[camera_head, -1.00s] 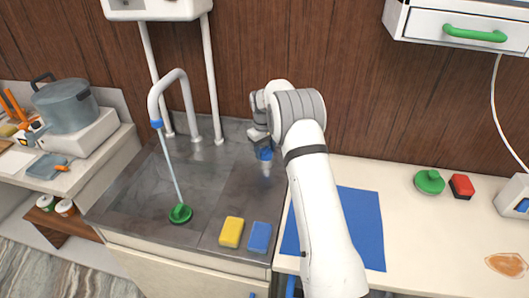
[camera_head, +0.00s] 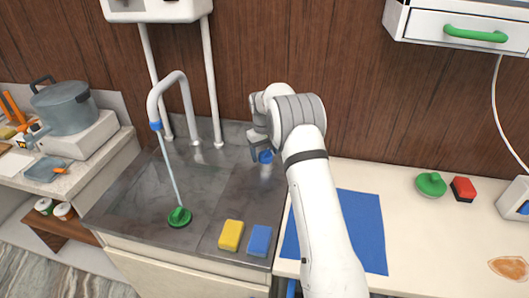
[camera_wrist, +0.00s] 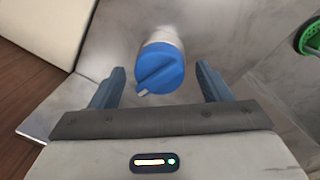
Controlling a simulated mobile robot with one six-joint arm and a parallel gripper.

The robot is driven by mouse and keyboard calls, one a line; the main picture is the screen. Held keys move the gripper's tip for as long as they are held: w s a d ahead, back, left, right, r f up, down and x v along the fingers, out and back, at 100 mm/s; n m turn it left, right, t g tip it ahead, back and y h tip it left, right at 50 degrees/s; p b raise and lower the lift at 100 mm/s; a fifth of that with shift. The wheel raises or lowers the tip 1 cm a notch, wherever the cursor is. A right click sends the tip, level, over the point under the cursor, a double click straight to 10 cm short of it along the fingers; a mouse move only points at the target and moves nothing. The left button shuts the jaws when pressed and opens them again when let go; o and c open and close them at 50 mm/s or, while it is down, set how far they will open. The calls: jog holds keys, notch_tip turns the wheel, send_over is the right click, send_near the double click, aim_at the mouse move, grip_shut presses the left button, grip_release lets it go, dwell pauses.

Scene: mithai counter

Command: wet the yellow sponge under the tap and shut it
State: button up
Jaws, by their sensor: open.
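The yellow sponge (camera_head: 231,235) lies on the steel counter at the front of the sink, beside a blue sponge (camera_head: 259,240). The grey tap (camera_head: 168,85) arches over the basin, and a thin pale-blue stream runs from its blue tip down to a green round piece (camera_head: 179,217). A blue knob (camera_head: 266,157) stands on a pale stem at the right of the sink top. My gripper (camera_wrist: 160,80) is open, its fingers on either side of this knob (camera_wrist: 163,66) in the wrist view, with gaps showing. In the head view my wrist partly hides the gripper.
A blue mat (camera_head: 362,230) lies on the right counter, partly behind my arm. A pot (camera_head: 62,105) stands at left. The wooden wall is close behind my wrist.

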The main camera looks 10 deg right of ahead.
jog(key=r, duration=0.2)
jog(key=r+b, duration=0.1)
jog(key=r, duration=0.4)
jog(key=shift+a+r, duration=0.25)
jog(key=shift+r, duration=0.15)
jog(key=s+r+m+t, duration=0.1)
jog(key=s+r, duration=0.6)
jog(key=s, duration=0.3)
jog(key=s+r+m+t, duration=0.1)
jog(key=s+r, duration=0.6)
jog(key=s, duration=0.3)
jog(key=s+f, duration=0.2)
jog(key=s, duration=1)
jog(key=s+f+m+t, duration=0.1)
jog(key=s+f, duration=0.1)
jog(key=s, duration=1)
jog(key=shift+s+d+y, duration=0.35)
jog(key=shift+s+y, duration=0.05)
jog(key=shift+c, duration=0.5)
